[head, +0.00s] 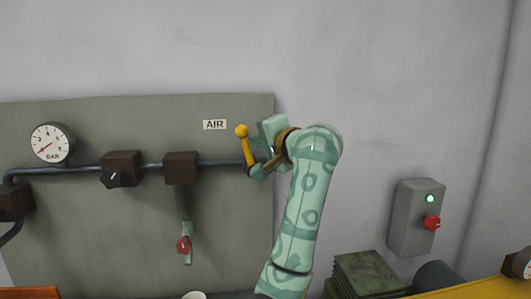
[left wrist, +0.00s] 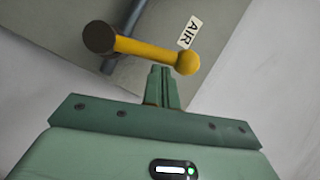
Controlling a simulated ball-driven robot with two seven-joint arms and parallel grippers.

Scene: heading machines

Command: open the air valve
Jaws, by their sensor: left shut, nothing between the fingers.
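The air valve's yellow lever (head: 245,146) stands nearly upright in the head view, tilted slightly left, with a ball at its top. It sits at the right end of the dark pipe, beside the AIR label (head: 215,124). In the left wrist view the lever (left wrist: 143,48) runs from a dark round pivot (left wrist: 100,37) to its ball. My left gripper (head: 259,172) is shut and empty, close beside the lever's lower part on its right. Its closed fingers (left wrist: 163,85) point at the lever near the ball; I cannot tell whether they touch. My right gripper is not in view.
A pressure gauge (head: 52,143) hangs at the left of the grey panel (head: 100,240). A grey switch box (head: 408,225) with a green light is at right. The wall between is bare.

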